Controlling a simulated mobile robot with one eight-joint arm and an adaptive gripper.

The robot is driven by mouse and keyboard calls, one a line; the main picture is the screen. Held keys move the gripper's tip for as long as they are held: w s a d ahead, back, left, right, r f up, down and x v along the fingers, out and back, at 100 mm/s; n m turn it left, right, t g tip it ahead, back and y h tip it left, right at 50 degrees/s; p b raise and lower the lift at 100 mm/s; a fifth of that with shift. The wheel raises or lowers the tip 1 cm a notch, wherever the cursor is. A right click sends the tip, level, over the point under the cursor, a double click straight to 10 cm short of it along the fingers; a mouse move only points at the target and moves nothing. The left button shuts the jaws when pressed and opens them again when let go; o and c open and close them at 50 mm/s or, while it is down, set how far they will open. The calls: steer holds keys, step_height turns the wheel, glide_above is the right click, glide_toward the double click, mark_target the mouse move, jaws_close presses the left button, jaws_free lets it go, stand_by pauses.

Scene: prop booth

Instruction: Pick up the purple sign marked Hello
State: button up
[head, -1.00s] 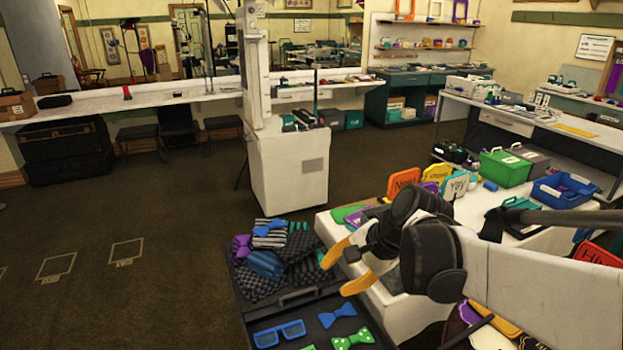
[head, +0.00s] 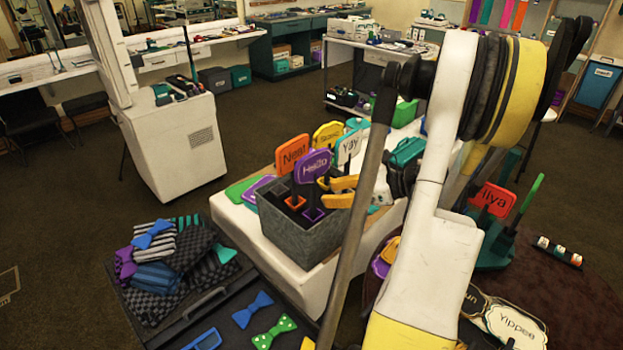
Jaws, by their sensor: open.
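The purple sign marked Hello (head: 313,166) stands upright on a dark stick in a grey box (head: 295,245) on the white table. An orange sign marked Nest (head: 292,153) is just left of it, a yellow sign (head: 327,134) behind it, and a white-faced sign marked Yay (head: 349,147) to its right. My gripper (head: 338,191) has yellow fingers and is open, close to the right edge of the purple sign. Whether a finger touches the sign, I cannot tell. My arm hides part of the table and the gripper's wrist.
An open dark case (head: 215,300) with bow ties and cloths lies left of the white table (head: 232,212). A red sign (head: 494,199) stands in a green holder at right. A white cabinet (head: 175,140) stands behind left, with free floor around it.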

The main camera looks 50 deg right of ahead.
mark_target(314, 198)
steer(key=b+x, duration=0.1)
steer(key=x, duration=0.2)
steer(key=b+x, duration=0.1)
steer(key=x, duration=0.2)
steer(key=shift+s+f, duration=0.15)
steer(key=shift+f, duration=0.25)
steer(key=shift+r, duration=0.1)
jaws_close()
